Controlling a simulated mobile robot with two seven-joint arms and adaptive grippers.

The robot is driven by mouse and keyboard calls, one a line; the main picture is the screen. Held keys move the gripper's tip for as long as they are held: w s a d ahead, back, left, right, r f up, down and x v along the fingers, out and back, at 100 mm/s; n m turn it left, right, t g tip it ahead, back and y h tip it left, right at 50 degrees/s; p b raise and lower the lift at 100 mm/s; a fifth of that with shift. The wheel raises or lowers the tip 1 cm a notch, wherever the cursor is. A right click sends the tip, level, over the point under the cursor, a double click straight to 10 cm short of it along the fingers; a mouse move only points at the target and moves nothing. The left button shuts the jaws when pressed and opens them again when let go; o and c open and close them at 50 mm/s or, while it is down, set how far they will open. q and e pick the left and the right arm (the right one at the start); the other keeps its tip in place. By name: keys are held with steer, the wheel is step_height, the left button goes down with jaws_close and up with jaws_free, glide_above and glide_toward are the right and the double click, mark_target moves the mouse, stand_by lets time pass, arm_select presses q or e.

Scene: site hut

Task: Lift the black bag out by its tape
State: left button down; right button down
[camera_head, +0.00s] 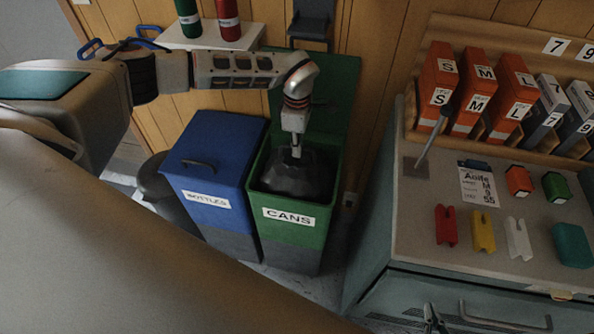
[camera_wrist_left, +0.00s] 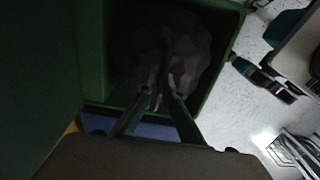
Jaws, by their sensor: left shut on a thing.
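The black bag (camera_head: 290,180) sits inside the green bin labelled CANS (camera_head: 290,216), its gathered top near the rim. It also shows dark and dim in the left wrist view (camera_wrist_left: 190,50). My left gripper (camera_head: 296,152) reaches down from above into the bin opening and is shut on the top of the bag. In the left wrist view its fingers (camera_wrist_left: 162,97) meet at the bag's folds. I cannot make out the tape apart from the fingers. My right gripper (camera_head: 433,318) shows small at the bottom edge, in front of the drawer, and looks empty; its opening is unclear.
The bin's green lid (camera_head: 335,95) stands open against the wall behind. The blue BOTTLES bin (camera_head: 212,165) stands close on the left, lid shut. A shelf (camera_head: 212,38) with two bottles is behind my left arm. A workbench (camera_head: 440,262) with boxes and coloured parts stands right.

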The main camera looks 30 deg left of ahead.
arm_select(q)
steer(key=shift+r+p, duration=0.9)
steer(key=shift+r, duration=0.55)
steer(key=shift+r+p, duration=1.2)
steer(key=shift+r, duration=0.2)
steer(key=shift+r+p, duration=0.65)
steer(key=shift+r, duration=3.85)
